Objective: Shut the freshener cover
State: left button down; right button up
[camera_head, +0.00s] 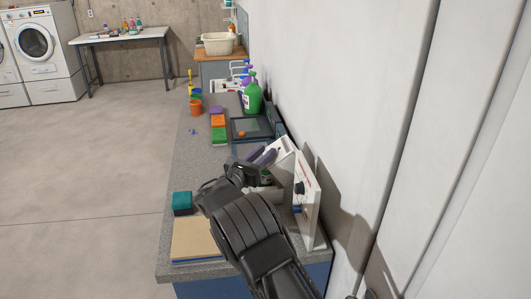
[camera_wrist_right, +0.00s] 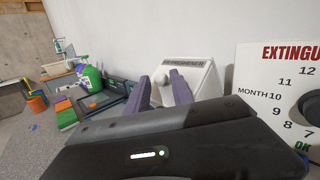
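The white freshener (camera_head: 283,152) stands on the grey counter near the wall, partly hidden by my right gripper. In the right wrist view, the freshener (camera_wrist_right: 205,80) shows a sloping white face with dark lettering along its top; how far its cover is open I cannot tell. My right gripper (camera_head: 264,157) is right in front of it. In the wrist view, its two purple fingers (camera_wrist_right: 161,90) stand apart, with a small pale round part visible between them and nothing clearly held. Whether the fingers touch the freshener is unclear. My left gripper is not in view.
A white extinguisher sign board (camera_head: 306,190) stands upright to the right of my right arm. A green spray bottle (camera_head: 252,98), a dark tray (camera_head: 250,128) and coloured sponges (camera_head: 218,122) lie farther back. A teal block (camera_head: 182,203) and a tan pad (camera_head: 196,239) are at the near left.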

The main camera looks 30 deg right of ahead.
aim_at(285, 152)
jog(key=b+v, duration=0.1)
jog(key=v, duration=0.5)
jog(key=shift+s+a, duration=0.2)
jog(key=shift+a, duration=0.05)
jog(key=shift+b, duration=0.3)
jog(key=shift+m+g+y, duration=0.3)
jog(key=shift+m+y, duration=0.1)
jog(key=shift+m, duration=0.1)
jog(key=d+b, duration=0.2)
jog(key=b, duration=0.3)
jog(key=s+d+b, duration=0.1)
jog(key=d+b, duration=0.1)
jog(key=b, duration=0.4)
jog(key=s+d+b, duration=0.1)
jog(key=d+b, duration=0.1)
jog(key=b, duration=0.3)
jog(key=shift+s+d+r, duration=0.2)
jog(key=shift+d+r, duration=0.1)
jog(key=shift+d, duration=0.1)
jog(key=shift+s+d+r, duration=0.1)
jog(key=shift+d+r, duration=0.05)
jog(key=shift+r, duration=0.25)
